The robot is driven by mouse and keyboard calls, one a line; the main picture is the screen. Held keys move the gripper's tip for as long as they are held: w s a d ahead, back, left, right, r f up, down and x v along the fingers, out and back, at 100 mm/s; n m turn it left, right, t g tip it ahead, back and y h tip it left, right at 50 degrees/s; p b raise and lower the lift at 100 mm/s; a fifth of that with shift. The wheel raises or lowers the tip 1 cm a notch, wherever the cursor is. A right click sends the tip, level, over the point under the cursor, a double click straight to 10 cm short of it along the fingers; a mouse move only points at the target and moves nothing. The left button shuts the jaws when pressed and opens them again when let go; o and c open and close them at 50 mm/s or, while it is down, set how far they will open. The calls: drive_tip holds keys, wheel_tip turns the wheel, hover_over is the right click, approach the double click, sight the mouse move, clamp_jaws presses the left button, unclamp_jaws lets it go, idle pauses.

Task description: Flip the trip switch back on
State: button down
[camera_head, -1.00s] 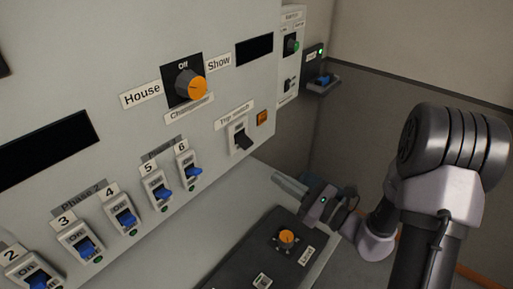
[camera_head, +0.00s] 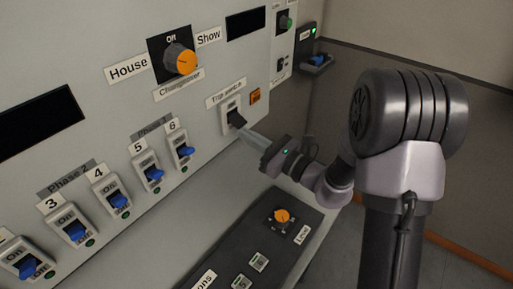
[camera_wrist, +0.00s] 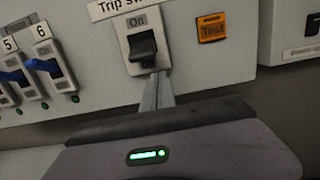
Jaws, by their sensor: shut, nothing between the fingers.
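The trip switch (camera_head: 231,108) is a pale plate with a black lever on the grey panel, under a "Trip switch" label. In the wrist view the black lever (camera_wrist: 142,44) sits below the word "On" and hangs downward. My gripper (camera_head: 241,130) is shut and empty, and its tips reach the panel just under the lever. The wrist view shows the closed fingers (camera_wrist: 154,76) right below the lever; whether they touch it I cannot tell.
An orange Test button (camera_wrist: 211,27) is right of the switch. Blue-levered switches (camera_head: 153,174) line the panel on the left. A large orange changeover knob (camera_head: 181,61) is above. A dark sloping console (camera_head: 262,242) with a small orange knob lies below.

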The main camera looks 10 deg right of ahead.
drive_tip(key=shift+s+d+r, duration=0.2)
drive_tip(key=shift+s+r, duration=0.05)
drive_tip(key=shift+r, duration=0.25)
drive_tip(key=shift+s+d+r, duration=0.15)
drive_tip(key=shift+s+r, duration=0.05)
drive_tip(key=shift+r, duration=0.25)
drive_tip(key=shift+r+p, duration=0.15)
drive_tip(key=shift+p, duration=0.15)
